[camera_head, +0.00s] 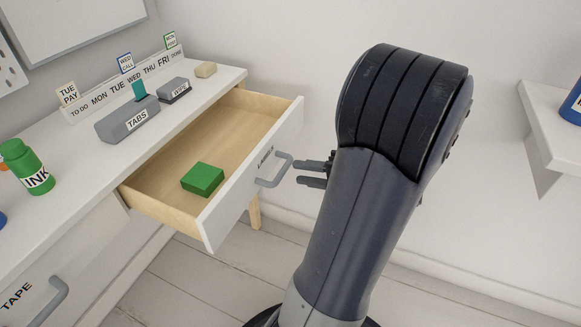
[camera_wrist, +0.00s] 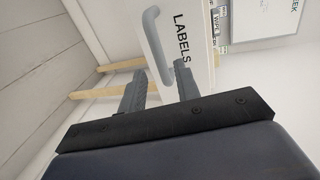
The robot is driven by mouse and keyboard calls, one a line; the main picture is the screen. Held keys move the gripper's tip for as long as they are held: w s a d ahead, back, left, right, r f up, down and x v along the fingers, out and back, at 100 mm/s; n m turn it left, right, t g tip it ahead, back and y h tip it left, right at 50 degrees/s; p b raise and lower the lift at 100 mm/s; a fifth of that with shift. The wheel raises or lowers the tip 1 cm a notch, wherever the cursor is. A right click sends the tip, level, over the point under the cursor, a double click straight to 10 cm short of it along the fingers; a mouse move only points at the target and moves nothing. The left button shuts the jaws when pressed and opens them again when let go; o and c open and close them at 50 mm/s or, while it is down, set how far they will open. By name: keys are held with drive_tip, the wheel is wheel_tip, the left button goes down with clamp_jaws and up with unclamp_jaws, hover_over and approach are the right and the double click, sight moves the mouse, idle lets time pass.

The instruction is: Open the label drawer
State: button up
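The label drawer (camera_head: 217,226), its white front marked LABELS, stands pulled well out of the desk and shows its bare wooden inside. Its grey bar handle (camera_head: 275,181) is on the front and also shows in the wrist view (camera_wrist: 153,42). A green block (camera_head: 203,179) lies in the drawer. My gripper (camera_head: 300,173) is at the right of the handle in the head view, its fingers pointing at it. In the wrist view my gripper (camera_wrist: 160,76) has its two fingers apart, with the handle just beyond or between the tips; I cannot tell which.
The desk top holds a green ink bottle (camera_head: 28,168), a grey TABS box (camera_head: 127,120), a smaller grey box (camera_head: 174,91) and a day-label rail (camera_head: 97,100). A TAPE drawer handle (camera_head: 52,299) is at lower left. A white wall shelf (camera_head: 545,115) is at right.

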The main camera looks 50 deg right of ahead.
sight(283, 168)
drive_tip(key=v, duration=0.5)
drive_tip(key=shift+p, duration=0.35)
drive_tip(key=shift+w+f, duration=0.1)
drive_tip(key=shift+w, duration=0.05)
drive_tip(key=b+x, duration=0.2)
drive_tip(key=x, duration=0.8)
drive_tip(key=shift+w+a, duration=0.15)
drive_tip(key=shift+w, duration=0.25)
drive_tip(key=shift+s+a, duration=0.1)
